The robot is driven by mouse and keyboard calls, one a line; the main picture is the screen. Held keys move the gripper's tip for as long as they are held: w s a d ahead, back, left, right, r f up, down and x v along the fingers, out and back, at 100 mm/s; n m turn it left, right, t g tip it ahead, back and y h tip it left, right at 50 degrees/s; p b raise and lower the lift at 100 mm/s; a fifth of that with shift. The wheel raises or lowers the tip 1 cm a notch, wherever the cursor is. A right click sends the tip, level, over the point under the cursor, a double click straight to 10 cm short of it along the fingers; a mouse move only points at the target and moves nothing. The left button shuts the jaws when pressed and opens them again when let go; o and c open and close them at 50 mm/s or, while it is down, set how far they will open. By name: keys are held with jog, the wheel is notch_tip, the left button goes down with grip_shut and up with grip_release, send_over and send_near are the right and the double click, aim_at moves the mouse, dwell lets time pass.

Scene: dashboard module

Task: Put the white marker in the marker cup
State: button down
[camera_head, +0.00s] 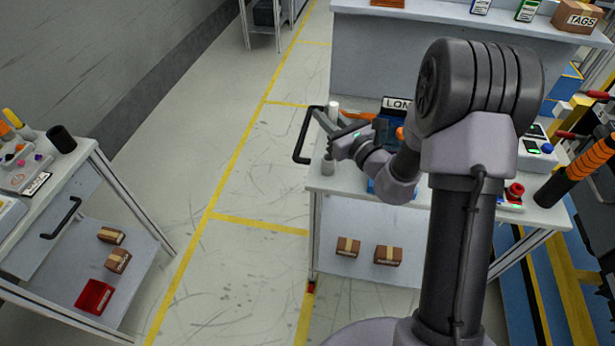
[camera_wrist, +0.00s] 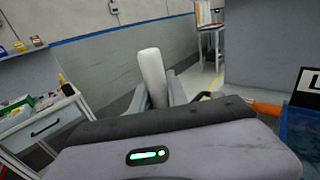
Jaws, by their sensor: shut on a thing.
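My gripper (camera_head: 337,132) is shut on the white marker (camera_head: 333,105), which stands roughly upright between the fingers. In the wrist view the marker (camera_wrist: 152,72) rises between the two grey fingers (camera_wrist: 158,95). In the head view my gripper is at the left end of the middle cart, near its black handle. A grey cylinder (camera_head: 328,166) shows just below the gripper; I cannot tell whether it is the marker's lower part or a separate thing. A dark cylindrical cup (camera_head: 61,139), perhaps the marker cup, stands on the left cart, well apart from my gripper.
The left cart (camera_head: 47,222) has a black handle and several small items on top, with boxes and a red bin (camera_head: 95,297) below. A blue labelled bin (camera_head: 398,109) stands on the middle cart, right of my gripper. Open floor (camera_head: 225,190) lies between the carts.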

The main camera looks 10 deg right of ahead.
jog(key=f+b, duration=0.4)
jog(key=f, duration=0.6)
jog(key=shift+a+b, duration=0.2)
jog(key=shift+b, duration=0.1)
jog(key=shift+f, duration=0.1)
jog(key=shift+f, duration=0.15)
jog(key=c, duration=1.3)
grip_release()
